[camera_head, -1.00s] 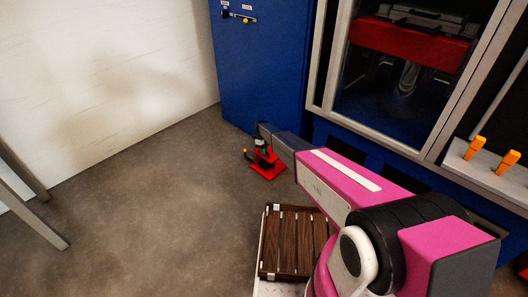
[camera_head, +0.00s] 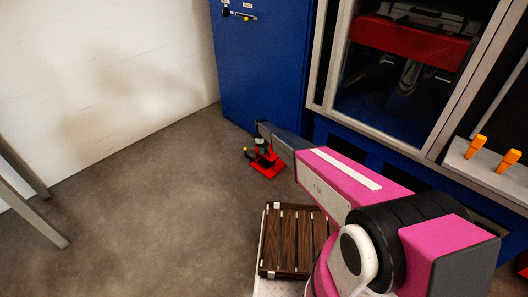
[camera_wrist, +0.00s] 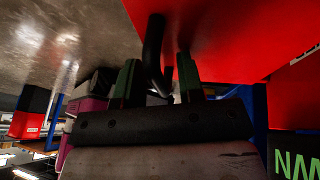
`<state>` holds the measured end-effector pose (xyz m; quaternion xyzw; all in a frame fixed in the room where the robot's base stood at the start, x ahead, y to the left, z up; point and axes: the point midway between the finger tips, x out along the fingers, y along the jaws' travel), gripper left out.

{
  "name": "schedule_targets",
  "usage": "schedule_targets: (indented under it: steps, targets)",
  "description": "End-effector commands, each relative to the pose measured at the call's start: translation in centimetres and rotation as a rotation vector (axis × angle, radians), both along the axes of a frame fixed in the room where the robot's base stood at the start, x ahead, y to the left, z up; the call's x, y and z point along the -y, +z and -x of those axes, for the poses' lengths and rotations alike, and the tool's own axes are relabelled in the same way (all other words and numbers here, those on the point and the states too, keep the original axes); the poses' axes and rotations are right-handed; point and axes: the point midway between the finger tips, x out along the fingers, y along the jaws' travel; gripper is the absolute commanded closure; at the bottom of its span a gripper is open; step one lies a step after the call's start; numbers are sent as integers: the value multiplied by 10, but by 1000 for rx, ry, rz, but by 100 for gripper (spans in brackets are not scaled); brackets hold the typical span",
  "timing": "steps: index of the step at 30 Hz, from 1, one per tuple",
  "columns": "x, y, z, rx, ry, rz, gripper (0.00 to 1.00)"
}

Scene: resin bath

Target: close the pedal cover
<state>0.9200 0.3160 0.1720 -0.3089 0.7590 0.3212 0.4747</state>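The red foot pedal (camera_head: 268,170) with its red cover sits on the floor near the base of the blue cabinet. A small yellow part shows at its left. My gripper (camera_head: 262,147) is at the pedal, small and partly hidden by my arm. In the wrist view, a broad red panel (camera_wrist: 235,35) of the pedal fills the upper right. My gripper's two green fingers (camera_wrist: 158,82) stand apart. A black bent bar (camera_wrist: 153,48) shows between them in the picture. I cannot tell whether they touch it, nor how far the cover is open.
The blue cabinet (camera_head: 262,65) stands behind the pedal, with the glass-fronted machine (camera_head: 405,90) to its right. Grey floor (camera_head: 150,200) to the left is clear.

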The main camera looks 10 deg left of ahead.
Motion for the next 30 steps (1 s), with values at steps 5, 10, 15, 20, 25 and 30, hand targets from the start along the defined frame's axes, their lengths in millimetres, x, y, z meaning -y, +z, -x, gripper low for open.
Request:
schedule_targets:
  steps: [5,10,15,20,25,30]
  targets:
    - [-1,7,-3,0,0,0,63]
    - [-5,28,-11,2,0,-1,63]
    - [-10,56,-22,2,0,-1,63]
    - [-15,82,-32,1,0,-1,63]
    - [-18,98,-38,1,0,-1,63]
    - [-18,99,-38,-1,0,-1,63]
